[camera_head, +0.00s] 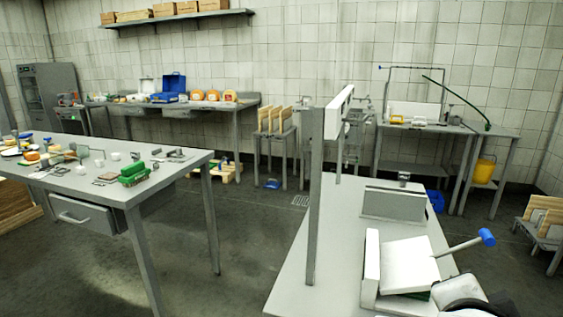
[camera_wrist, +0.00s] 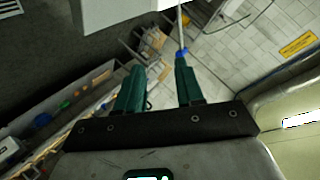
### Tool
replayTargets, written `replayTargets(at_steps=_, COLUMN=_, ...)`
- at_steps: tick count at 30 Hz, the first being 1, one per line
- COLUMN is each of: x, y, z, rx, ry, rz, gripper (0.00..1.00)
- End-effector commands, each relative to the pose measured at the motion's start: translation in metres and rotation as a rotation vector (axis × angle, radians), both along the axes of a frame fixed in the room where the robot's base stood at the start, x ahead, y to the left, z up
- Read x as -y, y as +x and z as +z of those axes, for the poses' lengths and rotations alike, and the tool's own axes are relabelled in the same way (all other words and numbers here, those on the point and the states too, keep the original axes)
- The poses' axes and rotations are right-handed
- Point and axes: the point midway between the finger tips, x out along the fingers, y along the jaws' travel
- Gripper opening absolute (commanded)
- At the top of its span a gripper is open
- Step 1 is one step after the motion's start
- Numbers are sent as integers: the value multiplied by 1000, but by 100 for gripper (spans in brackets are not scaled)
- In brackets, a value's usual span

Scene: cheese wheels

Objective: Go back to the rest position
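My gripper (camera_wrist: 160,64) shows in the wrist view. Its two dark green fingers stand apart, and nothing is held in the gap between them. A pale rod with a blue end (camera_wrist: 182,52) appears right at the tip of the right-hand finger; I cannot tell whether they touch. In the head view a similar rod with a blue end (camera_head: 487,237) sticks out from a white block-like device on the near right table (camera_head: 290,290). My gripper cannot be made out in the head view. White and black rounded parts at the bottom right look like my arm.
A metal post (camera_head: 315,200) rises from the near right table, with a metal box (camera_head: 394,204) behind it. A left table (camera_head: 190,165) carries cups, a green item and tools. Grey floor (camera_head: 240,250) lies open between the tables. Shelves and benches line the back wall.

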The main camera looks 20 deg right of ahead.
Motion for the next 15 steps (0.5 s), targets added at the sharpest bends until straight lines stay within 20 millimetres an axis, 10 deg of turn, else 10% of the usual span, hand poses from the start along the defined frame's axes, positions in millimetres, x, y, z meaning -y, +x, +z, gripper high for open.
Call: replayTargets(at_steps=15, x=3, y=10, z=-46, rx=-373, ry=-90, rz=296, gripper=37)
